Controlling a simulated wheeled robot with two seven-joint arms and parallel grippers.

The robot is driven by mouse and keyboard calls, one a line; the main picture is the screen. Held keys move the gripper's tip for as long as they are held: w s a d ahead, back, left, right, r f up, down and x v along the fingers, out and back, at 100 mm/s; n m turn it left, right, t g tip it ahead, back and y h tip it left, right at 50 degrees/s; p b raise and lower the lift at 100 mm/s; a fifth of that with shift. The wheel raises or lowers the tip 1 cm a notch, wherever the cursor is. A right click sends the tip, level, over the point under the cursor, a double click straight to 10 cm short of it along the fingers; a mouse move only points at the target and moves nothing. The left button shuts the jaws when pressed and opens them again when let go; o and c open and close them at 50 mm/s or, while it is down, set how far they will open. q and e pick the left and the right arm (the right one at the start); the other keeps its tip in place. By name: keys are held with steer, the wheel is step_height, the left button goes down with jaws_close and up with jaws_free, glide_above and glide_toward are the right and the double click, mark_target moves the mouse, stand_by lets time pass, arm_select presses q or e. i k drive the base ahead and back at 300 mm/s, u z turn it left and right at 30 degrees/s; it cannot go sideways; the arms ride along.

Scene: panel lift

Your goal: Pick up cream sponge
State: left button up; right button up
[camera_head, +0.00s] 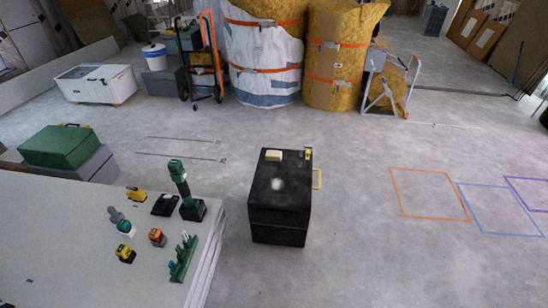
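The cream sponge (274,155) is a small pale yellow block. It lies on top of a black box-shaped cabinet (279,215), near the far edge of its top. Neither of my grippers shows in the head view, so nothing is seen near or holding the sponge.
A small yellow item (308,154) sits at the cabinet top's far right corner; a yellow handle (317,179) juts from its right side. A pale table (60,240) with several tools stands at left. Hand trucks and wrapped bundles (265,55) stand behind.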

mark_target(271, 155)
steer(key=k, duration=0.4)
steer(key=z, duration=1.55)
steer(key=i, duration=2.75)
steer(key=u, duration=0.4)
steer(key=i, duration=1.55)
steer(key=u, duration=1.9)
steer(key=i, duration=1)
steer(key=u, duration=0.75)
